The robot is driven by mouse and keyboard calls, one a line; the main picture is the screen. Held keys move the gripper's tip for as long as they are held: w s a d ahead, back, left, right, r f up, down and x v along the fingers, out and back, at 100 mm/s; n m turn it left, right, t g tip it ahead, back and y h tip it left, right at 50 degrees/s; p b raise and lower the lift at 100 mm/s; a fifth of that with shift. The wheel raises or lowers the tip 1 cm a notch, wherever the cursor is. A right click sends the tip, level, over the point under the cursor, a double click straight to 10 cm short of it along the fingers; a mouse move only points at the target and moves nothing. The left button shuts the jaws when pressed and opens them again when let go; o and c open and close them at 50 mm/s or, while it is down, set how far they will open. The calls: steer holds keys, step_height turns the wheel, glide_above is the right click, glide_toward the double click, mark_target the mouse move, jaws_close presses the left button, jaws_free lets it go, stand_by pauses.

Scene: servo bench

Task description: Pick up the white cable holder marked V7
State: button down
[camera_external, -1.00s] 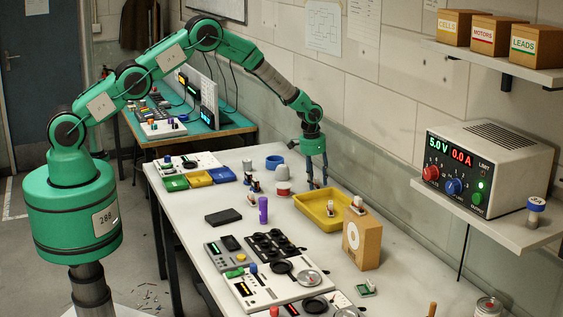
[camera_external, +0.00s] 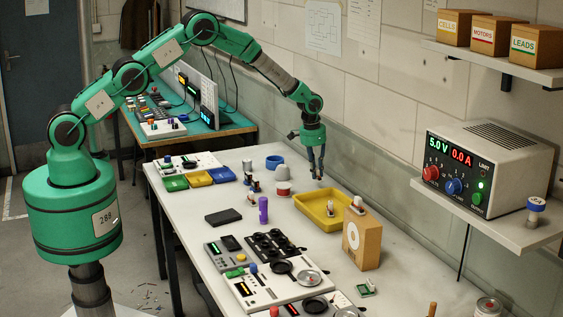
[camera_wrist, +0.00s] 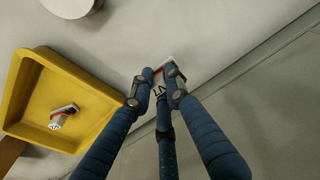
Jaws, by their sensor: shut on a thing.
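My gripper (camera_external: 318,175) has slim blue-grey fingers and hangs above the bench near the back edge of the yellow tray (camera_external: 303,206). In the wrist view its fingers (camera_wrist: 161,84) are closed around a small white cable holder (camera_wrist: 159,89) with dark lettering that looks like V7 and a reddish edge. The fingers cover part of it. A second white holder (camera_wrist: 62,117) with a red stripe and dark marking lies inside the tray, and it also shows in the external view (camera_external: 331,210). Another white holder (camera_external: 357,204) sits on top of the cardboard box (camera_external: 362,243).
A white and red spool (camera_external: 283,188), a blue ring (camera_external: 274,162) and a purple cylinder (camera_external: 263,210) stand left of the tray. The wall (camera_external: 365,140) runs close behind the bench. A shelf with a power supply (camera_external: 483,168) is at the right.

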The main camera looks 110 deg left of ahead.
step_height(320, 180, up, 6)
steer(key=shift+r, duration=0.25)
